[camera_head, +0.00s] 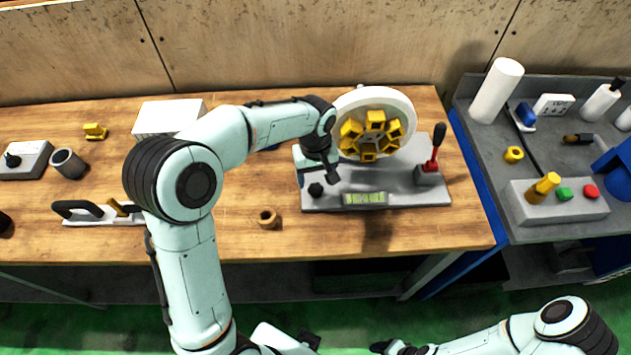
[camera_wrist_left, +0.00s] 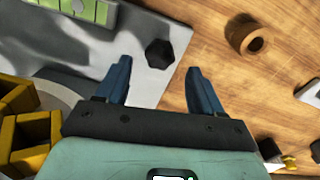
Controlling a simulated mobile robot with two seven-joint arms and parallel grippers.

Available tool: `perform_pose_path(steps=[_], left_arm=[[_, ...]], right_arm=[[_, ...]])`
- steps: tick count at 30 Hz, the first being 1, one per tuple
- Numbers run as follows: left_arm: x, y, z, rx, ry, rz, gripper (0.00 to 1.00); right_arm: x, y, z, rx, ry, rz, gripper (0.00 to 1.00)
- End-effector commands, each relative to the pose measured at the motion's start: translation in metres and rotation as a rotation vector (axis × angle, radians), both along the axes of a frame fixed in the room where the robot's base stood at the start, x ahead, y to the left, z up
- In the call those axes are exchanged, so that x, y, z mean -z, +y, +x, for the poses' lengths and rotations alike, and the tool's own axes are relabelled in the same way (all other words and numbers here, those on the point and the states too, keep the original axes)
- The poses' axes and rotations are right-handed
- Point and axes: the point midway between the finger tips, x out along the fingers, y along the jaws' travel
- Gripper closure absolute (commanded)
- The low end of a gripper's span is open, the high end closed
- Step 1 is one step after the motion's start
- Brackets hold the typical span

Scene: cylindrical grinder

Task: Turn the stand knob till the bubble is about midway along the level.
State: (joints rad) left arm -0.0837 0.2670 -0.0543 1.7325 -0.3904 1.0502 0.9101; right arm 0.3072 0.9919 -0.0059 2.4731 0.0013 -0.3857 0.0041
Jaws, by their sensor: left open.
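The stand knob (camera_head: 316,189) is a small black knob at the front left corner of the grey stand (camera_head: 409,186). It also shows in the left wrist view (camera_wrist_left: 159,53). The level (camera_head: 364,198) is a green strip along the stand's front edge, partly seen in the left wrist view (camera_wrist_left: 82,10). Its bubble is too small to make out. My left gripper (camera_head: 318,177) is open, just behind and above the knob. In the left wrist view the knob appears between and beyond the fingertips (camera_wrist_left: 158,66), with nothing held. My right gripper (camera_head: 389,347) is at the bottom edge, its jaws unclear.
A white wheel with yellow blocks (camera_head: 401,104) stands on the stand, with a red-based lever (camera_head: 430,168) at its right. A brown ring (camera_head: 268,218) lies left of the stand. A grey side bench (camera_head: 550,155) is at the right. The wooden table's front strip is mostly clear.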

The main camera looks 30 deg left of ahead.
Motion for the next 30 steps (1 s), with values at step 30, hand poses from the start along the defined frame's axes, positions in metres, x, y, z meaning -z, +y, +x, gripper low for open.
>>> perform_pose_path(steps=[30], left_arm=[[-0.096,0.000,0.000,0.001,0.000,0.000,0.33]], right_arm=[[-0.014,0.000,0.011,0.000,-0.012,0.000,0.35]])
